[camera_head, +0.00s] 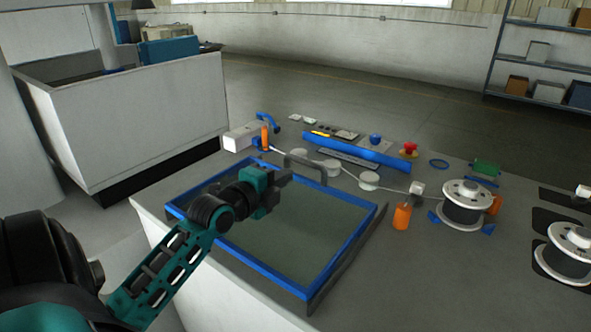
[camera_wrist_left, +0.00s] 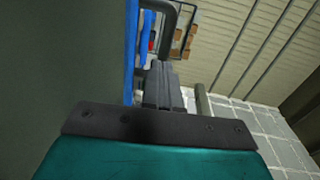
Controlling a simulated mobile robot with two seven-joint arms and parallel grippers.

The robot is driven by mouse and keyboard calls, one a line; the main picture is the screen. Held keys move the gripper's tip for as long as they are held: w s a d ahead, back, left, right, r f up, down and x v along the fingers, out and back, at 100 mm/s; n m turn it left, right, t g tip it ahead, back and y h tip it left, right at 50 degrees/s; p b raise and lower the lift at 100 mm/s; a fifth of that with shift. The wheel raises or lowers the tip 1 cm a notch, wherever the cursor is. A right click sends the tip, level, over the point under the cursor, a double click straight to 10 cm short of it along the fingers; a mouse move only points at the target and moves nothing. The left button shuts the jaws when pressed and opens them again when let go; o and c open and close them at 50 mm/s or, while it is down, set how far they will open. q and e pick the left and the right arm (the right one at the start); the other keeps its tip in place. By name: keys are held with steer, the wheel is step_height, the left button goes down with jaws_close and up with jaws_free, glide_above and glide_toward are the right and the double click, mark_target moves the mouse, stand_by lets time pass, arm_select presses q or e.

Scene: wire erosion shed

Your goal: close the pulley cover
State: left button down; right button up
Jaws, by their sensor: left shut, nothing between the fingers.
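The pulley cover (camera_head: 255,262) is a clear panel in a blue frame, lying over the near left part of the bench. A grey arched handle (camera_head: 306,165) stands near its far edge; it also shows in the left wrist view (camera_wrist_left: 185,8). White pulleys (camera_head: 368,180) sit uncovered beyond the frame. My left gripper (camera_head: 285,177) is over the panel, close to the handle, its fingers shut and empty. In the left wrist view the fingers (camera_wrist_left: 162,82) point toward the handle, beside the blue edge. Whether they touch it, I cannot tell. My right gripper is out of view.
A wire spool (camera_head: 466,204) stands on the right of the bench, with another at the right edge. An orange cylinder (camera_head: 402,217) stands near the pulleys. A blue bar (camera_head: 355,152) lies behind them. A white tank (camera_head: 140,120) stands at the left.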

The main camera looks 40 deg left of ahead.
mark_target(296, 187)
arm_select(q)
steer(key=shift+w+a+f, duration=0.15)
steer(key=shift+w, duration=1.1)
steer(key=shift+w+a+f, duration=0.15)
steer(key=shift+w, duration=1.05)
